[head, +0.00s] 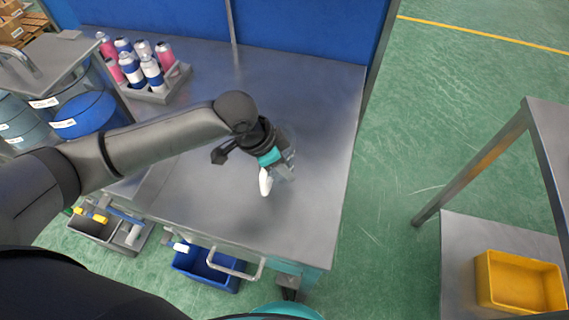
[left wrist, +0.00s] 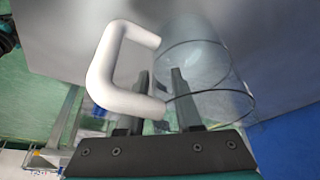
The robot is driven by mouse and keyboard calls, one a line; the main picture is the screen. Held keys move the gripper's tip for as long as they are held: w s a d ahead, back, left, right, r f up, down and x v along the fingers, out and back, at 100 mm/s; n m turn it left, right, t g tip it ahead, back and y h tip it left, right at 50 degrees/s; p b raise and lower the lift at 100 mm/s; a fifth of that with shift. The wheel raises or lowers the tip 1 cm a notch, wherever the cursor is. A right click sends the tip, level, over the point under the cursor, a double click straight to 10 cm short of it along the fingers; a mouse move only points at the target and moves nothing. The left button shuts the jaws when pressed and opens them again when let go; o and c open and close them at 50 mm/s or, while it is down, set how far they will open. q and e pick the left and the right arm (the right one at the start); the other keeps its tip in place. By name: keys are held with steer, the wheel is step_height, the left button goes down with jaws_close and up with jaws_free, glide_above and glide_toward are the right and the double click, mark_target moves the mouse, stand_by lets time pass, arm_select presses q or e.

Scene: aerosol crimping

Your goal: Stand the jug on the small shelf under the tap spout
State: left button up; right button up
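The jug is clear with a white handle. In the head view its handle (head: 265,181) and faint body (head: 286,168) show at the bench's middle right. The left wrist view shows the handle (left wrist: 104,70) on the left and the clear body (left wrist: 205,70) on the right. My left gripper (left wrist: 160,75) has its two fingers apart, close to the jug between handle and body. I cannot tell whether they touch it. A curved metal pipe (head: 24,58), perhaps the tap, is at the far left. I cannot make out the small shelf. My right gripper is out of view.
A grey tray (head: 165,97) with several pink and blue bottles stands at the bench's back left. Blue drums (head: 84,114) stand at the left. Blue panels (head: 300,30) close the back. The metal bench (head: 290,100) is mostly clear. A yellow bin (head: 520,283) is at the right.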

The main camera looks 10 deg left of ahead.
arm_select(q)
steer(key=shift+o, duration=0.8)
